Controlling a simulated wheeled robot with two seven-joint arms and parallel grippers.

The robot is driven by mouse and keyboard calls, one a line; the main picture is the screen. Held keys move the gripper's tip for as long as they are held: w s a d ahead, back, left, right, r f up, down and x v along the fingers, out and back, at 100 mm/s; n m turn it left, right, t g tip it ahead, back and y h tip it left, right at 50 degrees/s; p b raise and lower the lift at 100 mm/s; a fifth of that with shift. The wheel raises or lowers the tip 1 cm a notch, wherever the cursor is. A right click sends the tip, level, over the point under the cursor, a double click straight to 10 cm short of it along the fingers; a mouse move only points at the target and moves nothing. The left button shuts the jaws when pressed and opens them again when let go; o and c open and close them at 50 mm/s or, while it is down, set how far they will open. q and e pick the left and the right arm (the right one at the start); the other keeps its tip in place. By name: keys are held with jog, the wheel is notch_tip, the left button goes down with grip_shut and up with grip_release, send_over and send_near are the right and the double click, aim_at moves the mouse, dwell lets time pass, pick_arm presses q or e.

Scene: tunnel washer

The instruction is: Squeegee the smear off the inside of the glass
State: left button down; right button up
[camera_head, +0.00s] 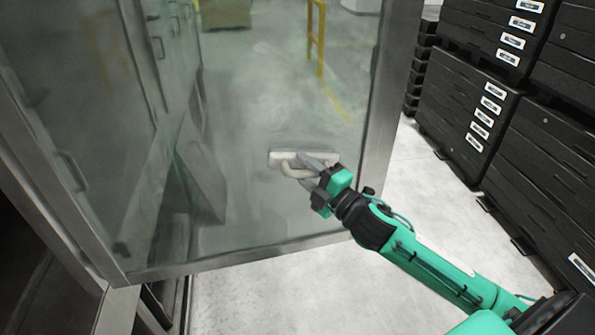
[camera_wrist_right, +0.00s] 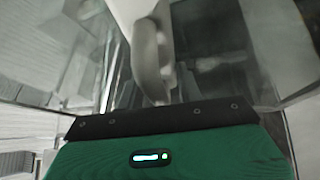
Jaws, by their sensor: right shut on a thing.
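My right gripper (camera_head: 316,168) is shut on the handle of a pale squeegee (camera_head: 284,158), whose head lies roughly level against the lower part of the glass panel (camera_head: 270,95). I cannot tell from this angle whether its edge touches the glass. In the right wrist view the squeegee's curved handle (camera_wrist_right: 148,55) shows upright beyond the dark gripper edge. The glass looks hazy with reflections, and I cannot pick out a distinct smear. My left gripper is not in view.
A metal frame (camera_head: 378,125) borders the glass. Stacked black crates (camera_head: 465,115) with white labels stand at the right. The light floor (camera_head: 300,295) below the panel is clear. A yellow post (camera_head: 316,35) shows through the glass.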

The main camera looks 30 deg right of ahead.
jog(key=shift+a, duration=0.1)
jog(key=shift+s+a, duration=0.1)
jog(key=shift+s, duration=0.35)
jog(key=shift+s+a+b, duration=0.15)
jog(key=shift+s+a, duration=0.1)
jog(key=shift+s, duration=1)
jog(key=shift+s+a+b, duration=0.15)
jog(key=shift+s+a, duration=0.05)
jog(key=shift+s, duration=1.05)
jog(key=s, duration=0.3)
jog(key=shift+a, duration=0.35)
